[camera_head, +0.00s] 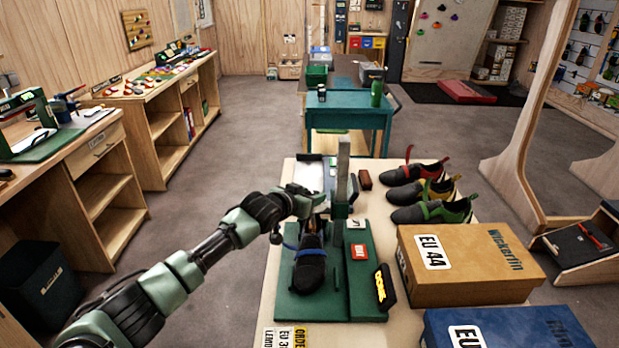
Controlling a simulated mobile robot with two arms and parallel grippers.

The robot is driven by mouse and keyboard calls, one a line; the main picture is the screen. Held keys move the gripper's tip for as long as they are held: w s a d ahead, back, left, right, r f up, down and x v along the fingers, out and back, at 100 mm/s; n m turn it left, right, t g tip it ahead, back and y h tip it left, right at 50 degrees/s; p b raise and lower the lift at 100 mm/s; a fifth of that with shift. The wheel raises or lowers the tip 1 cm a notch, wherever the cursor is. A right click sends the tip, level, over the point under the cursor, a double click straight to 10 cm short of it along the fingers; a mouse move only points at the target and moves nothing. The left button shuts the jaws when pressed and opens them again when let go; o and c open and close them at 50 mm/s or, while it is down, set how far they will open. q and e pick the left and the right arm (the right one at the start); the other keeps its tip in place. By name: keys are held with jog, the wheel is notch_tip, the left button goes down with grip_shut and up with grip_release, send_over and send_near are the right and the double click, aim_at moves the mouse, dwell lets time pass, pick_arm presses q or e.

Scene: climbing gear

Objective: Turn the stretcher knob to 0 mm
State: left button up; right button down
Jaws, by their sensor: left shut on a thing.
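The shoe stretcher has a green base (335,308) on the pale bench, with an upright grey post (342,180) at its back. A dark climbing shoe (308,272) with a blue strap sits on it, toe toward me. My left gripper (314,203) reaches in from the left and is shut at the back of the stretcher, above the shoe's heel and left of the post. The knob is hidden at the gripper's fingers, and its reading cannot be made out. A dark display with yellow marks (383,287) is on the base's right side. My right gripper is not in view.
Several dark shoes with red, yellow and green straps (432,211) stand at the bench's right. A tan EU 44 box (470,265) and a blue box (510,328) stand right of the stretcher. A teal cart (350,118) stands behind.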

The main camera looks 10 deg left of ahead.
pick_arm(q)
jog(key=shift+s+d+n+y+p, duration=0.1)
jog(key=shift+d+n+y+p, duration=0.2)
jog(key=shift+n+y+p, duration=0.25)
jog(key=shift+n+y, duration=0.35)
jog(key=shift+y, duration=0.2)
jog(key=shift+d+f+n+t+y+b, duration=0.2)
jog(key=shift+n+t+y+b, duration=0.2)
jog(key=shift+n+y, duration=0.15)
jog(key=n+g+y+b, duration=0.1)
jog(key=n+y+b, duration=0.2)
jog(key=b, duration=0.3)
jog(key=n+y+b, duration=0.3)
jog(key=y+b, duration=0.1)
jog(key=b, duration=0.1)
jog(key=shift+d+f+n+g+b, duration=0.15)
jog(key=shift+n+g+b, duration=0.1)
jog(key=shift+g+b, duration=0.15)
jog(key=shift+r+n+g+y+b, duration=0.2)
jog(key=shift+n+g+y+b, duration=0.25)
jog(key=shift+y+b, duration=0.3)
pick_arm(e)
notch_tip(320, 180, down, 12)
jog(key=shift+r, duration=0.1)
pick_arm(q)
jog(key=o, duration=1.3)
jog(key=shift+o, duration=0.3)
jog(key=shift+r, duration=0.1)
